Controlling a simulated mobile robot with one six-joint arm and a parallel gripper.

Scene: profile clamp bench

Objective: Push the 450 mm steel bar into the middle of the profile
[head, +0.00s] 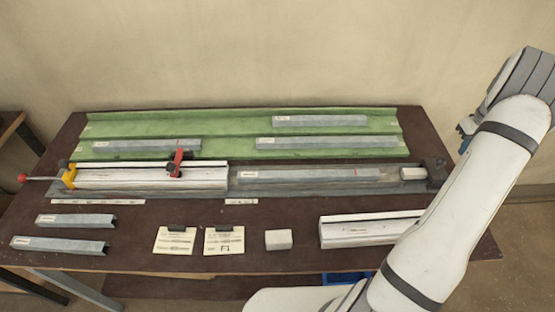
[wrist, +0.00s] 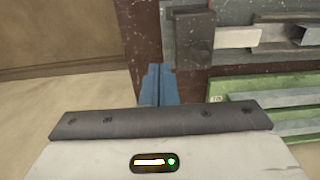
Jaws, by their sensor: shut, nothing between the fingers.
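The white profile (head: 150,178) lies in the clamp fixture at the left of the bench. A grey steel bar (head: 310,175) with a label and a red mark lies in line with it on the right; the label is too small to read. Its left end is close to the profile's right opening; I cannot tell whether it is inside. My gripper (head: 464,135) is above and beyond the bench's right end, apart from the bar. Its blue fingers (wrist: 158,85) are shut and empty in the wrist view, beside the dark end block (wrist: 187,40).
A pale block (head: 413,173) sits between the bar and the dark end block. The green tray (head: 230,122) behind holds three bars. A red clamp (head: 176,165) stands over the profile. In front are two short channels (head: 60,245), cards (head: 224,240), a small block (head: 278,240) and another white profile (head: 350,232).

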